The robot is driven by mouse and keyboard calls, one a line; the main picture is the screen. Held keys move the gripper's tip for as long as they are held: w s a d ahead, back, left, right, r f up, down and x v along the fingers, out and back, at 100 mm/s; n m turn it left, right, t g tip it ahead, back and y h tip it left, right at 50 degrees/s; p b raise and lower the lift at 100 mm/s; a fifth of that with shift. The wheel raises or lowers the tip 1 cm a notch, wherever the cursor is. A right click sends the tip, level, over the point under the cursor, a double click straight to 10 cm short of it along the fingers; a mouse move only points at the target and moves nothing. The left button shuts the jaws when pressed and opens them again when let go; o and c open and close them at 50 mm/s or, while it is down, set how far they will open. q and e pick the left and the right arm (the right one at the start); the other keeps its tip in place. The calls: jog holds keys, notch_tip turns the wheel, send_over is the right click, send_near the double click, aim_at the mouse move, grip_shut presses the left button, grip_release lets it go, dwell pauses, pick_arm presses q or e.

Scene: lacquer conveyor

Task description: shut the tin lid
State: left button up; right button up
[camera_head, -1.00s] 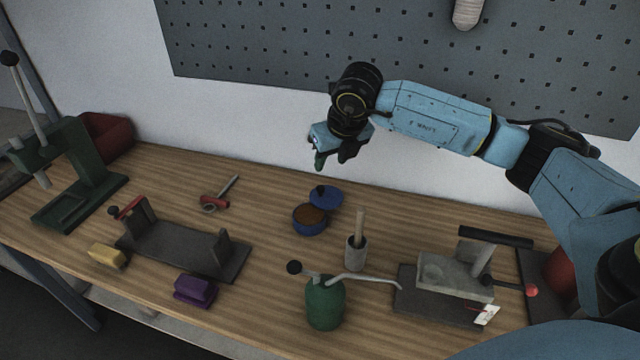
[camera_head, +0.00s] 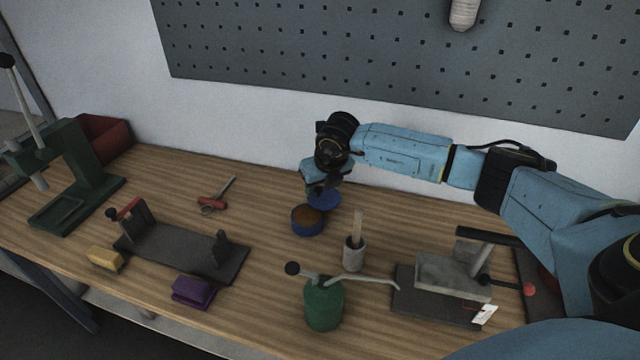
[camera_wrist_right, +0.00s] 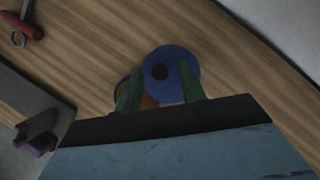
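The round blue tin (camera_head: 306,221) stands on the bench with brown contents showing. Its blue lid (camera_head: 324,201) is tilted open at the tin's back right edge. In the right wrist view the lid (camera_wrist_right: 176,66) shows as a blue disc with a dark knob, covering much of the tin (camera_wrist_right: 123,88). My right gripper (camera_head: 318,190) is just above and behind the lid, pointing down. Its green fingers (camera_wrist_right: 160,88) are apart with nothing held between them; the right finger overlaps the lid in view, and contact cannot be told. My left gripper is not in view.
A cup with a wooden-handled tool (camera_head: 355,252) stands right of the tin. A green oil can (camera_head: 323,303) is in front, its spout reaching right. A red-handled tool (camera_head: 213,204) lies left. Bare bench lies between it and the tin.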

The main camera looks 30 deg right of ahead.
grip_shut()
